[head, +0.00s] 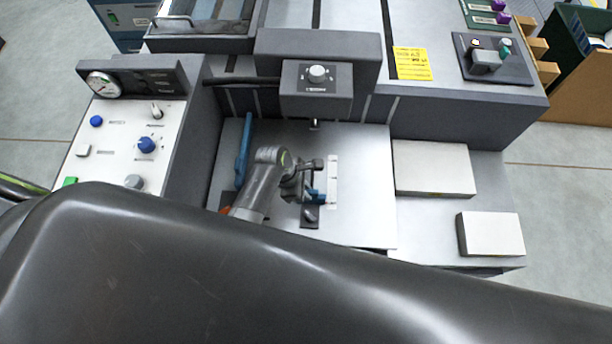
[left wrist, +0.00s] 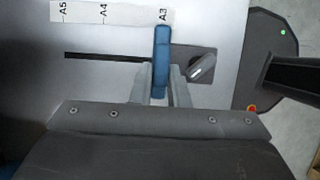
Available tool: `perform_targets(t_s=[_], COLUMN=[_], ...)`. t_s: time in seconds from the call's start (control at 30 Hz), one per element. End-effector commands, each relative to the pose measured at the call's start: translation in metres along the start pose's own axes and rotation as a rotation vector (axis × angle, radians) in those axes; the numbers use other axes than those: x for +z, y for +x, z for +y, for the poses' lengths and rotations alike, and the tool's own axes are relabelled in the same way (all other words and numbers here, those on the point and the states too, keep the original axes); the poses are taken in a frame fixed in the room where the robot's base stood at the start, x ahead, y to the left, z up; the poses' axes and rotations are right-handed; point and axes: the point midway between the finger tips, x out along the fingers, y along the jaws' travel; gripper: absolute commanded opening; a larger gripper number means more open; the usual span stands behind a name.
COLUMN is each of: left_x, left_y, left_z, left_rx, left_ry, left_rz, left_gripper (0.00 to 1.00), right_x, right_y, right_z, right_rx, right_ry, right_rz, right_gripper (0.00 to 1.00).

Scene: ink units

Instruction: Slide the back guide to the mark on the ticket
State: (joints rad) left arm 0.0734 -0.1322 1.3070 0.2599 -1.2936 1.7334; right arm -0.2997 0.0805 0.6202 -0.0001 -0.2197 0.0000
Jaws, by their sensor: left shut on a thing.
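The back guide is a small blue upright piece, seen in the head view (head: 319,198) on the light metal tray (head: 365,215). It also shows in the left wrist view (left wrist: 161,45), on a dark base plate over a slot (left wrist: 100,56). My left gripper (left wrist: 161,85) is shut on the guide, one finger on each side. A white scale strip (left wrist: 82,12) is marked A5, A4 and A3, and the guide's end is at A3. A lever (left wrist: 202,68) lies beside the guide. The yellow ticket (head: 412,63) is on the machine; its writing is too small to read. My right gripper is not in view.
A long blue side guide (head: 243,150) stands on the tray's left side. A control box with a knob (head: 317,73) overhangs the tray's back. A control panel (head: 120,140) is at left. Two pale blocks (head: 432,167) (head: 490,234) lie at right.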

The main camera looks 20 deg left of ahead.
Motion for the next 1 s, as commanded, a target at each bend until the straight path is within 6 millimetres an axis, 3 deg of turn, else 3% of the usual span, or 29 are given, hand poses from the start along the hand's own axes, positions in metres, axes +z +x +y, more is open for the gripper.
perform_targets(t_s=[0.33, 0.37, 0.5, 0.83, 1.0], left_x=[0.0, 0.0, 0.0, 0.0, 0.0], left_y=[0.001, 0.001, 0.001, -0.001, -0.015], left_z=[-0.006, -0.006, -0.006, -0.004, -0.003], left_rx=[-0.012, -0.012, -0.011, -0.006, -0.004], left_ry=[-0.001, -0.001, -0.001, 0.0, 0.0], left_rz=[0.0, 0.0, 0.0, 0.0, 0.0], left_gripper=[0.0, 0.17, 0.35, 0.36, 0.36], right_x=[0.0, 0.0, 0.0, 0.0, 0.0], right_y=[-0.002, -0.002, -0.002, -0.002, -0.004], right_z=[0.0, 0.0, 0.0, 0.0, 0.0], right_rx=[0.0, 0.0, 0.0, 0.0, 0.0], right_ry=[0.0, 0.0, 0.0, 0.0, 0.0], right_rz=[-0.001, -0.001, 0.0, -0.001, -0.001], right_gripper=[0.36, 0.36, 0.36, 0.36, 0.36])
